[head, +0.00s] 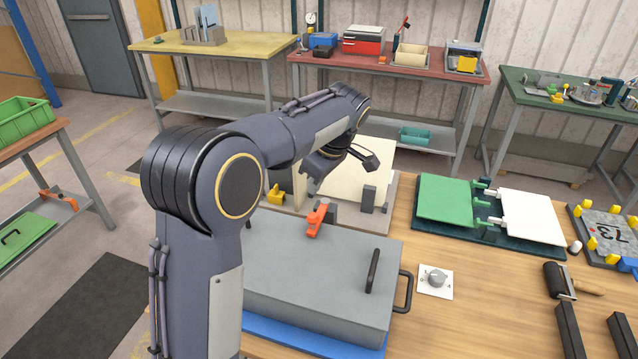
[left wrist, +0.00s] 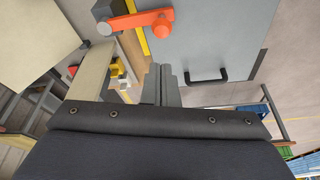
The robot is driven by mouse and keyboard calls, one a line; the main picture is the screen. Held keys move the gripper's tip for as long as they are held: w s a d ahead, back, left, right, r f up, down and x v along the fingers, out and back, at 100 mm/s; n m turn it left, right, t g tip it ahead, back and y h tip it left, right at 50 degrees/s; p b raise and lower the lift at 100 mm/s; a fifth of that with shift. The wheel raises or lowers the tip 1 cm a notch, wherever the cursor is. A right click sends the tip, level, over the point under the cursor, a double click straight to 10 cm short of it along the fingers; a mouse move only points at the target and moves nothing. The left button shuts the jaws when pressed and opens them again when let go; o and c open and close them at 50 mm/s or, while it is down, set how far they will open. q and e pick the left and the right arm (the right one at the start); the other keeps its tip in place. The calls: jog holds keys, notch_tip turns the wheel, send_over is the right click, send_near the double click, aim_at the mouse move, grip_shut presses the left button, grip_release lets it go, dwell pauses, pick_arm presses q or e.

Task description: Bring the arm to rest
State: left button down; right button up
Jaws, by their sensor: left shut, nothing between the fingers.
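My left arm rises in the foreground of the head view and bends over the bench. Its gripper (head: 316,182) hangs over the back of the bench, above the area behind the grey box and beside an orange latch (head: 317,220). In the left wrist view the two grey fingers (left wrist: 161,84) lie together with nothing between them. An orange lever (left wrist: 150,22) and a grey panel with a black handle (left wrist: 222,40) appear beyond the fingers. The fingertips are partly hidden by my arm in the head view.
The grey box (head: 310,270) stands below the arm. A cream panel (head: 370,155) stands close behind the gripper. A green plate (head: 445,198), a white plate (head: 530,215), a dial (head: 436,279) and a roller (head: 556,281) lie to the right. A yellow piece (head: 276,194) sits left of the gripper.

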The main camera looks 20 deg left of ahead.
pick_arm(q)
jog(key=s+d+f+m+t+h, duration=0.1)
jog(key=s+m, duration=0.3)
jog(key=s, duration=0.6)
jog(key=s+d+f+m+t+h, duration=0.1)
jog(key=s+m+h, duration=0.3)
jog(key=s, duration=0.6)
jog(key=s+d+f+m+t+h, duration=0.2)
jog(key=s+m, duration=0.4)
jog(key=s, duration=0.4)
jog(key=shift+s+d+t, duration=0.2)
jog(key=shift+d+t, duration=0.3)
jog(key=shift+d, duration=0.1)
